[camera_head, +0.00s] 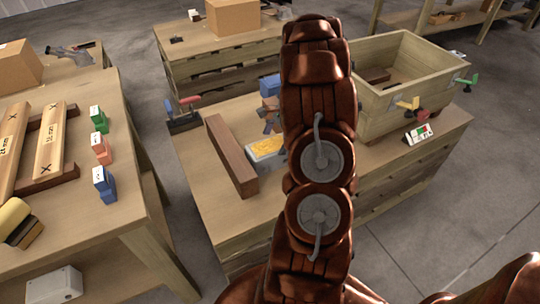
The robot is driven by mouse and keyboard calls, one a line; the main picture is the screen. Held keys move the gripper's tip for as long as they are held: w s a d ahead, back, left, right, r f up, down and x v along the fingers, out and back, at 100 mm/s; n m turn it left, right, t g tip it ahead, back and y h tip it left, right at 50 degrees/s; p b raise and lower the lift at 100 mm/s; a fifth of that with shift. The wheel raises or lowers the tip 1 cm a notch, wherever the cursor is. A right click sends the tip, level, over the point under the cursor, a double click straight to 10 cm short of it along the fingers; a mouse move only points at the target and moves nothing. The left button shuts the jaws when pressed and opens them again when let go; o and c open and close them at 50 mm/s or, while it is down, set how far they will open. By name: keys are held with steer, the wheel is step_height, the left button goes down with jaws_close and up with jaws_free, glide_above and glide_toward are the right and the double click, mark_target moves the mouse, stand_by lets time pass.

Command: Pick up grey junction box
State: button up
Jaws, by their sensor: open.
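A light grey box (60,284), which looks like the grey junction box, sits on the lower shelf of the left workbench at the bottom left. Its front edge runs close to the picture's bottom edge. My reddish-brown arm rises through the middle of the picture, to the right of the box and well apart from it. I cannot make out my gripper; the arm hides what lies behind it.
The left workbench (95,235) bears wooden bars, small coloured blocks and a yellow-black item (18,222). Its top overhangs the shelf. The middle workbench (215,215) holds a dark wooden beam (231,157) and an open wooden crate (383,120). Grey floor is clear at right.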

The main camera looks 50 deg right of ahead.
steer(key=shift+x, duration=2.6)
steer(key=shift+d, duration=0.1)
steer(key=c, duration=1.6)
steer(key=shift+o, duration=0.2)
